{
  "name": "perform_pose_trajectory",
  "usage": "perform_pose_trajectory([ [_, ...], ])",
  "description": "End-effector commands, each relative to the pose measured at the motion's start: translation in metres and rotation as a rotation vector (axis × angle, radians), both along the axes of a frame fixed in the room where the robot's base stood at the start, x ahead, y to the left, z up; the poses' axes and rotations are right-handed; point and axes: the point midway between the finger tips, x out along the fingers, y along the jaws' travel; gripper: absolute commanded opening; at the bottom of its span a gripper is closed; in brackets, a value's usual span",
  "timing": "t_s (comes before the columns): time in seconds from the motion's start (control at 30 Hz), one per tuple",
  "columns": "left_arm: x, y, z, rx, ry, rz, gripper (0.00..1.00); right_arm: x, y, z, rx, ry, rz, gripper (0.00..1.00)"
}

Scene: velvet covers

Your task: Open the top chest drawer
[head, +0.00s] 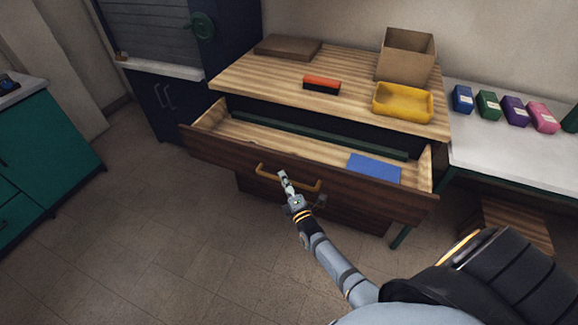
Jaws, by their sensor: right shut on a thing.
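The wooden chest (262,76) stands in the middle of the head view. Its top drawer (225,146) is pulled well out, and its inside shows a long dark green strip (300,132) and a flat blue item (374,168). A yellow bar handle (308,186) sits on the dark drawer front. My right gripper (284,182) is at the handle's middle and shut on it. The fingers hide part of the handle. My left gripper is not in view.
On the chest top are a brown flat box (288,47), a red and black block (321,85), a yellow tray (403,117) and an open cardboard box (404,67). A white table (500,165) stands right, a green cabinet (50,150) left. Floor in front is clear.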

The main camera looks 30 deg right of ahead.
Motion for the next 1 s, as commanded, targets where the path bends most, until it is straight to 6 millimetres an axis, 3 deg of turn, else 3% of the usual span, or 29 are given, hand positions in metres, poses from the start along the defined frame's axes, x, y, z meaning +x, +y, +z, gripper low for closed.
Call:
perform_pose_trajectory([
  [0.1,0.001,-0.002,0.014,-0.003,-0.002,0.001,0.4,-0.016,0.018,0.003,0.003,0.004,0.0,0.0],
  [0.4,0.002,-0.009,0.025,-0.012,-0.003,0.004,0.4,-0.04,0.046,0.001,0.001,0.002,0.0,0.0],
  [0.93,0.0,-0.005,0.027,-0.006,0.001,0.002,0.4,-0.046,0.053,-0.001,0.0,0.001,0.0,0.0],
  [0.97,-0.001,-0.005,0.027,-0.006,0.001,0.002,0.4,-0.046,0.053,-0.001,0.0,0.001,0.0,0.15],
  [1.0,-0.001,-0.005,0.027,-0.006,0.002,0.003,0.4,-0.046,0.053,-0.001,0.0,0.001,0.0,0.2],
])
